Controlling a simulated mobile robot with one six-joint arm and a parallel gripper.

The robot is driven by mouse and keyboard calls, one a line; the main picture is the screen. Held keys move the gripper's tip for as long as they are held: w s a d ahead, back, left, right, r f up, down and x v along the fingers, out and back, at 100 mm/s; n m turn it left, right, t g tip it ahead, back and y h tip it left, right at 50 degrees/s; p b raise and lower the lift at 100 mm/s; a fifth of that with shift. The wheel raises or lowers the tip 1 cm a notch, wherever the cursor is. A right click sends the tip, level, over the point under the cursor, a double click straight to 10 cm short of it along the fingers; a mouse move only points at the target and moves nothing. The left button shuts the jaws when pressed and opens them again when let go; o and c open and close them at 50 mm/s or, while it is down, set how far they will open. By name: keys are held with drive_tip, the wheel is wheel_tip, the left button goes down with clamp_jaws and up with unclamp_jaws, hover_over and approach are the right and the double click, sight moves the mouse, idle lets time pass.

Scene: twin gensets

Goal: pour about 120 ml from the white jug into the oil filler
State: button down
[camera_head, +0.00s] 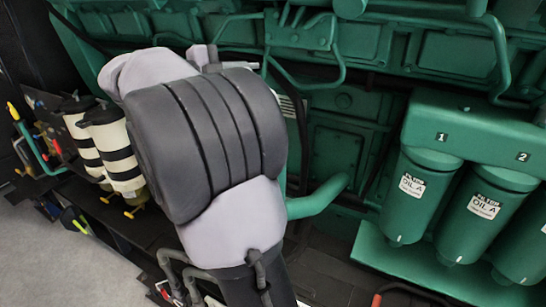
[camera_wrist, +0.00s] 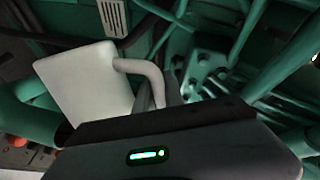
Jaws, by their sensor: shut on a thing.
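The white jug (camera_wrist: 85,88) shows in the wrist view, left of centre. It is tilted in that picture, and its curved handle reaches right to my gripper (camera_wrist: 170,92). My gripper is shut on the handle, and its dark body hides the lower part of the view. In the head view my arm covers the middle, so the jug and my gripper are hidden there. I cannot pick out the oil filler for certain in either view, nor see any liquid or the jug's mouth.
The green engine (camera_head: 390,70) fills the back. Green oil filters (camera_head: 412,195) hang at the right under a header marked 1 and 2. A thick green pipe (camera_head: 318,197) sticks out beside my arm. Striped cream canisters (camera_head: 115,150) and tools stand at the left.

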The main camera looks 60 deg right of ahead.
drive_tip(key=shift+s+r+m+b, duration=0.25)
drive_tip(key=shift+r+m+b, duration=0.05)
drive_tip(key=shift+b, duration=0.55)
drive_tip(key=p, duration=0.3)
drive_tip(key=shift+w+r, duration=0.2)
drive_tip(key=shift+r, duration=0.1)
drive_tip(key=w+f+n+p, duration=0.1)
drive_tip(key=p, duration=0.1)
drive_tip(key=w+f+n+p, duration=0.1)
drive_tip(key=p, duration=0.1)
drive_tip(key=shift+d+f, duration=0.2)
drive_tip(key=shift+d, duration=0.1)
drive_tip(key=shift+s+f, duration=0.1)
drive_tip(key=shift+f, duration=0.25)
drive_tip(key=shift+s+a, duration=0.1)
drive_tip(key=shift+s, duration=0.1)
drive_tip(key=shift+w, duration=0.1)
drive_tip(key=shift+r+n+p, duration=0.1)
drive_tip(key=shift+n+p, duration=0.2)
drive_tip(key=shift+p, duration=0.1)
